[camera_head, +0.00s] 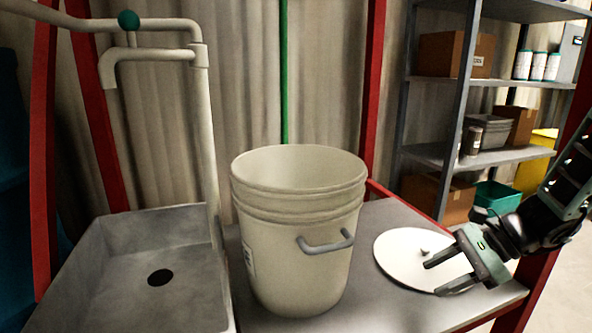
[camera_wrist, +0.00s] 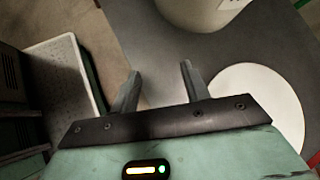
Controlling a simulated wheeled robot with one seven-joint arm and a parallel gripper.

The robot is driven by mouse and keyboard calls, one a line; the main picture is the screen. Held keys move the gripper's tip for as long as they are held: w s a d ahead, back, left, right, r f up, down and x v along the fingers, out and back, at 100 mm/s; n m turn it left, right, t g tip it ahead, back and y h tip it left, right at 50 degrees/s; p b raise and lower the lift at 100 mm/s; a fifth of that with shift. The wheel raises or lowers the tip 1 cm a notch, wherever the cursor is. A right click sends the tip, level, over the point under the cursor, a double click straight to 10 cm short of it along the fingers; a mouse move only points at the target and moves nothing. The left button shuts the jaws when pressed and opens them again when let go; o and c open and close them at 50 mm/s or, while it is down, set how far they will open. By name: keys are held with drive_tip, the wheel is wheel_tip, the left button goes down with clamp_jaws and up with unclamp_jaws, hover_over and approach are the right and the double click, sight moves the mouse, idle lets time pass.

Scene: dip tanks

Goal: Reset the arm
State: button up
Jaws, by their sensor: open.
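My gripper (camera_head: 436,276) is at the right of the head view, low over the right end of the grey table. Its two fingers are apart with nothing between them, and it also shows in the wrist view (camera_wrist: 158,88). A round white lid (camera_head: 397,263) with a small knob lies flat on the table beside and partly behind my gripper. The lid is at the right of the wrist view (camera_wrist: 262,100). A white bucket (camera_head: 300,240) with a grey handle stands upright and uncovered on the table, left of the lid. Its inner bottom is hidden.
A grey sink (camera_head: 110,270) with a drain hole and a pipe tap (camera_head: 150,55) is left of the bucket. Red frame posts (camera_head: 372,80) stand around the table. Shelves (camera_head: 500,155) with boxes and tubs are at the back right. A pale tray (camera_wrist: 65,75) shows in the wrist view.

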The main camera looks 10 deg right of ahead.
drive_tip(key=s+a+r+n+g+h+p, duration=0.1)
drive_tip(key=s+a+r+n+h, duration=0.3)
drive_tip(key=a+n, duration=0.5)
drive_tip(key=s+a+r+n+g+h+p, duration=0.1)
drive_tip(key=s+a+r+n+g, duration=0.1)
drive_tip(key=s+a+n, duration=0.6)
drive_tip(key=s+a+r+n+g+h+p, duration=0.1)
drive_tip(key=s+a+r+n+h, duration=0.25)
drive_tip(key=a+n, duration=0.6)
wheel_tip(320, 180, up, 37)
drive_tip(key=p, duration=3.8)
drive_tip(key=shift+s+d+n, duration=0.35)
drive_tip(key=shift+s+d, duration=0.05)
drive_tip(key=shift+y, duration=0.25)
